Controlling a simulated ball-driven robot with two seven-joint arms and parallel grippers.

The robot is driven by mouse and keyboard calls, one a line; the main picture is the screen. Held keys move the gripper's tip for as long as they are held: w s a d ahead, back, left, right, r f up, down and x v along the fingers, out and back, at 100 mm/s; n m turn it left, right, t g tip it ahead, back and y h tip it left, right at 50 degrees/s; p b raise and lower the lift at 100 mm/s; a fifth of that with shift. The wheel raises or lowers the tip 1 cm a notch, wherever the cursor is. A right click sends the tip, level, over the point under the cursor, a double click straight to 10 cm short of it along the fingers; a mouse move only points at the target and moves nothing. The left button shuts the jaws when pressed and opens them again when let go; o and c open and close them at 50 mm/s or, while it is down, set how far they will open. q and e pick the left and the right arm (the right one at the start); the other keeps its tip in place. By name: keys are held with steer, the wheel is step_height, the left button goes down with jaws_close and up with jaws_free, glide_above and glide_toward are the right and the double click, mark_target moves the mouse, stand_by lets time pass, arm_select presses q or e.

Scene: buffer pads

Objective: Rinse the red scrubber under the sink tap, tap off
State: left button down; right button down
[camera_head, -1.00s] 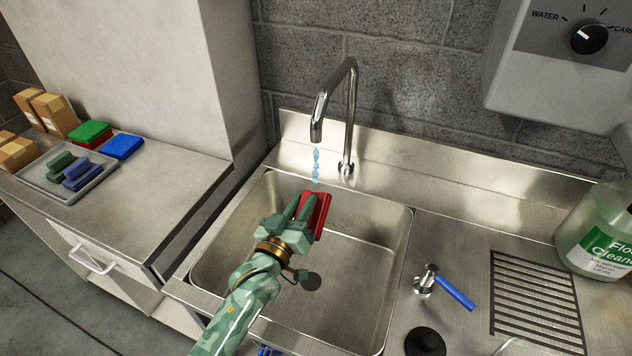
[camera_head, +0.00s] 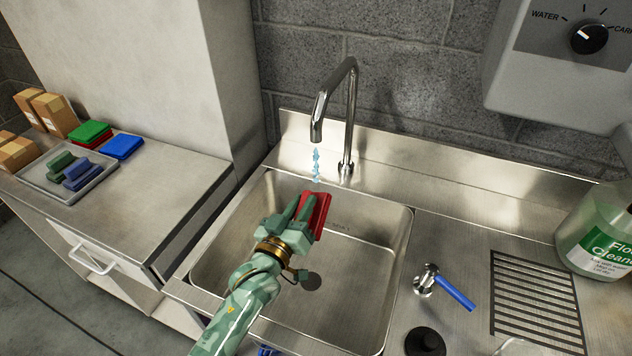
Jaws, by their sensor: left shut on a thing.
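My left gripper (camera_head: 298,213) is shut on the red scrubber (camera_head: 320,213) and holds it over the sink basin (camera_head: 362,270). The tap (camera_head: 319,118) has a curved chrome spout above the basin. A blue stream of water (camera_head: 316,162) comes down from the spout toward the scrubber's upper end. I cannot tell exactly where the stream meets the scrubber. A tap lever (camera_head: 456,293) with a blue handle sits on the counter right of the basin. My right gripper is not in view.
A tray (camera_head: 98,183) with a green and a blue scrubber lies on the left counter, near stacked green, red and blue pads (camera_head: 124,146) and cardboard boxes (camera_head: 54,114). A green cleaner bottle (camera_head: 592,235), a drain grate (camera_head: 535,300) and a black knob (camera_head: 425,342) are at the right.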

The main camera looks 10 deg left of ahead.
arm_select(q)
steer(key=a+r+p+v, duration=0.1)
steer(key=p+v, duration=0.5)
steer(key=v, duration=0.7)
steer(key=shift+s+a+p, duration=0.2)
steer(key=shift+a+p, duration=0.1)
steer(key=shift+a, duration=0.5)
